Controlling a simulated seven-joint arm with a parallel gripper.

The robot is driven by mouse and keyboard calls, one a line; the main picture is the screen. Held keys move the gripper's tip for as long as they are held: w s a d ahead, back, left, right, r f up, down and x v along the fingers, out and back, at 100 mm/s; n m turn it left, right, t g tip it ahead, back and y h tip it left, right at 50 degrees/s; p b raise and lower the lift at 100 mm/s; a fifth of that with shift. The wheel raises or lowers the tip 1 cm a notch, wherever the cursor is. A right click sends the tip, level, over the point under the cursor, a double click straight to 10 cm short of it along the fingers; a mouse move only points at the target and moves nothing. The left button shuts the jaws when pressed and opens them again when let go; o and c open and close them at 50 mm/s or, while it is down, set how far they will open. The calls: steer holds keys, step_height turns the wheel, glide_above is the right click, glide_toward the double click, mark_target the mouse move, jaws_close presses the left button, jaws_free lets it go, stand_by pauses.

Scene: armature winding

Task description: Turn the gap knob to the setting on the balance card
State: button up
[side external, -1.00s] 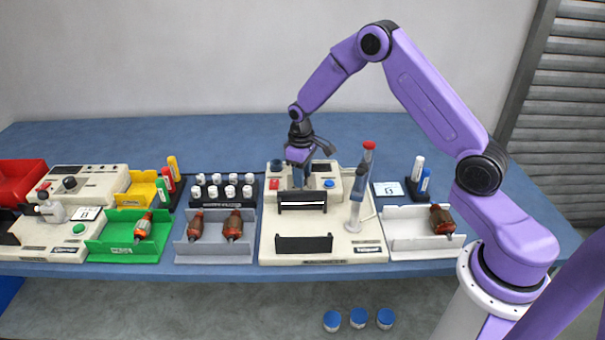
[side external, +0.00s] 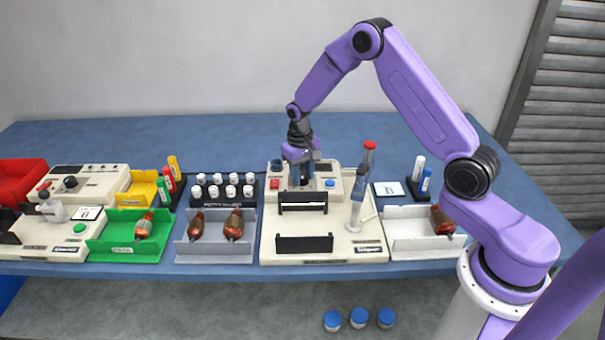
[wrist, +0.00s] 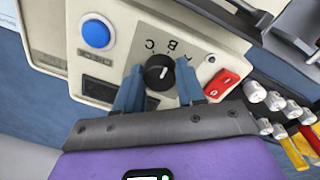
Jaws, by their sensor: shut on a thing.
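The gap knob (wrist: 159,72) is a round black dial with a white mark, on a cream control panel (wrist: 120,65) in the wrist view. Letters A, B and C are printed beside it; I cannot tell surely which one the mark points to. My gripper (wrist: 159,69) has its blue fingers on both sides of the knob, shut on it. In the side view my gripper (side external: 301,182) points down at the panel and hides the knob. A small white card (side external: 389,188) lies right of the machine, its print unclear. Another card (side external: 88,213) at left seems to read B.
A blue button (wrist: 96,34) and a red switch (wrist: 221,83) flank the knob. A red-topped upright tool (side external: 369,146) stands right of the panel. Black brackets (side external: 303,243) stand in front. Trays with wound armatures (side external: 234,226) and white-capped bottles (side external: 231,190) are at left.

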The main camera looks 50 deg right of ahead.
steer(key=o, duration=1.1)
steer(key=shift+c, duration=0.2)
steer(key=shift+r, duration=0.1)
step_height(320, 180, up, 17)
steer(key=shift+a+r, duration=0.15)
steer(key=shift+a, duration=0.3)
steer(key=shift+w, duration=0.1)
